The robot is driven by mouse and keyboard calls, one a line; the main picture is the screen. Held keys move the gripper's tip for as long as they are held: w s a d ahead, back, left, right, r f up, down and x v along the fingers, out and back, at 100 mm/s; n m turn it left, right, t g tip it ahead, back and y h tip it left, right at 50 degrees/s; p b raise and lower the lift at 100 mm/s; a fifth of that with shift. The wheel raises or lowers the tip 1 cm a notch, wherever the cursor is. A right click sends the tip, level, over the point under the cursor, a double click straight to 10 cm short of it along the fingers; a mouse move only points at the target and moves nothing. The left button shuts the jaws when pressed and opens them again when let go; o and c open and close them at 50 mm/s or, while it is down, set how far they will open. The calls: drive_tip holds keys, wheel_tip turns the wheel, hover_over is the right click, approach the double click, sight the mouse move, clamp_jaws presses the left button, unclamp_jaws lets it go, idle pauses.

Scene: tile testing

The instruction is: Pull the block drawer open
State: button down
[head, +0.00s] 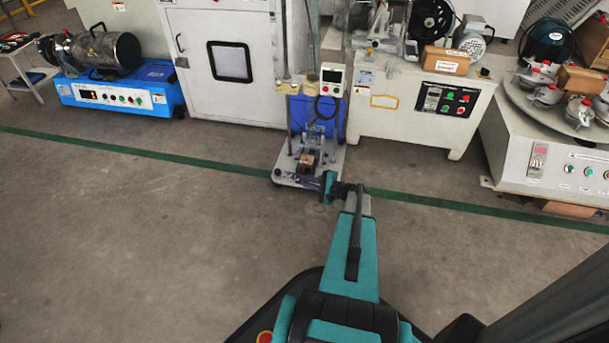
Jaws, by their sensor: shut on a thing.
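The block drawer (307,161) is the small dark part with a brownish block on it, low on a white-based test stand in the upper middle of the head view. My teal arm reaches up from the bottom to the front of this stand. My gripper (309,182) is at the drawer's near side, just over the front of the stand's base, and is shut on the drawer. The fingertips and the exact grip are small and partly hidden by my wrist. How far the drawer is out cannot be told.
The test stand's white base (335,160) is on the floor near a green line (130,150). A white cabinet (215,65) stands behind to the left, a beige machine (415,105) to the right. A blue machine (115,90) is far left. The near floor is clear.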

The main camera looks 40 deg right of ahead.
drive_tip(key=shift+s+a+f, duration=0.15)
drive_tip(key=shift+s+a, duration=0.15)
drive_tip(key=shift+a, duration=0.05)
drive_tip(key=c, duration=1.9)
unclamp_jaws()
drive_tip(key=p+v, duration=0.4)
drive_tip(key=v, duration=0.9)
drive_tip(key=shift+s+p, duration=0.3)
drive_tip(key=shift+r, duration=0.25)
